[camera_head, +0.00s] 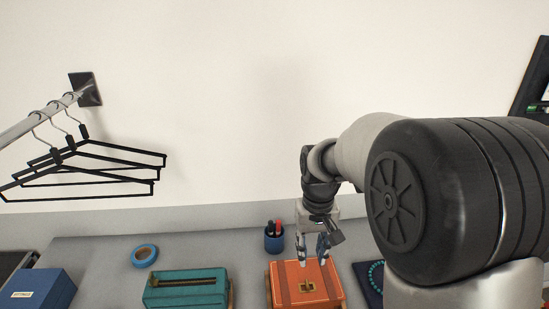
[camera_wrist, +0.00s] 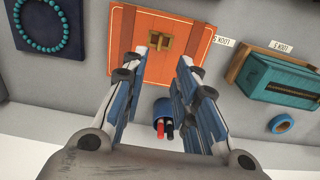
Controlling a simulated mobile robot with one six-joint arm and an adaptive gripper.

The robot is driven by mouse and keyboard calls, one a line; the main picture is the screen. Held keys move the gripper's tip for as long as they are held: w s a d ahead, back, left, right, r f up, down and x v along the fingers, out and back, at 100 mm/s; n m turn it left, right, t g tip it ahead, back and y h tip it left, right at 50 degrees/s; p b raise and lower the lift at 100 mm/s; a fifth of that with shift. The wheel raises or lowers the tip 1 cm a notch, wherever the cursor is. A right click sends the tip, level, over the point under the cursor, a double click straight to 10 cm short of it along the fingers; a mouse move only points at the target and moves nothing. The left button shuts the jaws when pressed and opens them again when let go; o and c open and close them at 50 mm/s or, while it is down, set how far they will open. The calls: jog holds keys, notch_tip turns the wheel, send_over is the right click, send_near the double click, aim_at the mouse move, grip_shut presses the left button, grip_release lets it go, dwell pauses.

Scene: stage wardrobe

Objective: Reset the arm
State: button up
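My gripper (camera_head: 312,258) hangs pointing down above the orange box (camera_head: 298,295). In the wrist view my gripper (camera_wrist: 160,62) has its two blue-padded fingers spread apart with nothing between the tips. The orange box (camera_wrist: 126,35) with its brass latch lies beyond the fingertips there. I cannot tell how large the gap between fingertips and box is. My arm reaches in from the right of the head view.
A blue pen cup (camera_head: 273,243) stands behind the box. A teal box (camera_head: 187,290), blue tape roll (camera_head: 144,255) and blue box (camera_head: 38,291) are to the left. A dark tray with a bead necklace (camera_head: 376,274) is right. Black hangers (camera_head: 90,170) hang from a rail.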

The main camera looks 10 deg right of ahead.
jog(key=s+r+t+b, duration=0.2)
jog(key=s+r, duration=0.6)
jog(key=s, duration=0.3)
jog(key=s+f+t+b, duration=0.1)
jog(key=s+t, duration=0.1)
jog(key=s, duration=0.9)
jog(key=shift+s+t, duration=0.3)
jog(key=shift+s, duration=0.1)
jog(key=shift+a, duration=0.2)
